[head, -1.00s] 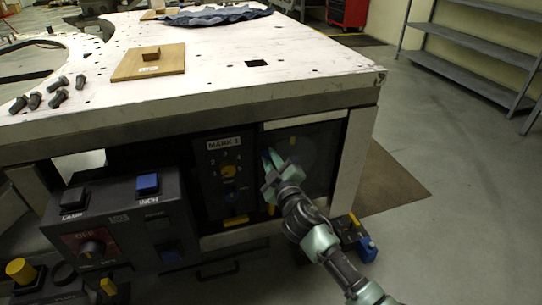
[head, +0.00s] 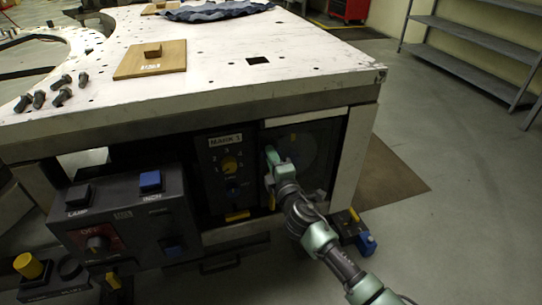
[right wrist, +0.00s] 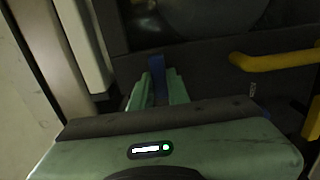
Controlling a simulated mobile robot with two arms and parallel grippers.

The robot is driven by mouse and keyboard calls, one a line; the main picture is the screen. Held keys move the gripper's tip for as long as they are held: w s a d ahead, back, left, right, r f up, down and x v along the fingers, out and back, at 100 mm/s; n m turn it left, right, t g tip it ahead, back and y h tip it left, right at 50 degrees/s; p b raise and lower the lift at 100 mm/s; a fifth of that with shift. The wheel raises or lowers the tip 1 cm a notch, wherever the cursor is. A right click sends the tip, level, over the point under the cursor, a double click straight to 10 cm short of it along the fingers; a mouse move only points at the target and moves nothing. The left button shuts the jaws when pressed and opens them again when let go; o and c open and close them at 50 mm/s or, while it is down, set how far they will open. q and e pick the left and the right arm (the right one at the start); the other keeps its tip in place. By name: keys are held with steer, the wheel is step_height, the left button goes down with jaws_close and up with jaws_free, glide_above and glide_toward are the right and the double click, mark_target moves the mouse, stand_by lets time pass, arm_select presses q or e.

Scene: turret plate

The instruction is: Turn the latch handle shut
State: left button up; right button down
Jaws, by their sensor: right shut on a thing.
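My right gripper (head: 272,157) is at the dark panel (head: 322,160) under the white table, in front of its left part. In the right wrist view its green fingers (right wrist: 158,88) are shut on a narrow blue piece, the latch handle (right wrist: 157,66), which stands up between them. A dark round disc (right wrist: 195,12) lies just beyond it; in the head view the disc (head: 304,152) shows faintly, with a small yellow mark (head: 293,138) above. The handle is hidden by the gripper in the head view. My left gripper is out of view.
A control box (head: 130,208) juts out further left. A yellow bar handle (right wrist: 275,62) is close on the right in the wrist view. Open floor (head: 450,190) lies to the right.

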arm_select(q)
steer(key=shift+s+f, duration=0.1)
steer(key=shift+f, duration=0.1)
arm_select(e)
steer(key=shift+f, duration=0.1)
steer(key=c, duration=1.4)
jaws_free()
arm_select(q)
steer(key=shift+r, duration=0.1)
arm_select(e)
steer(key=shift+o, duration=0.2)
steer(key=shift+s, duration=0.15)
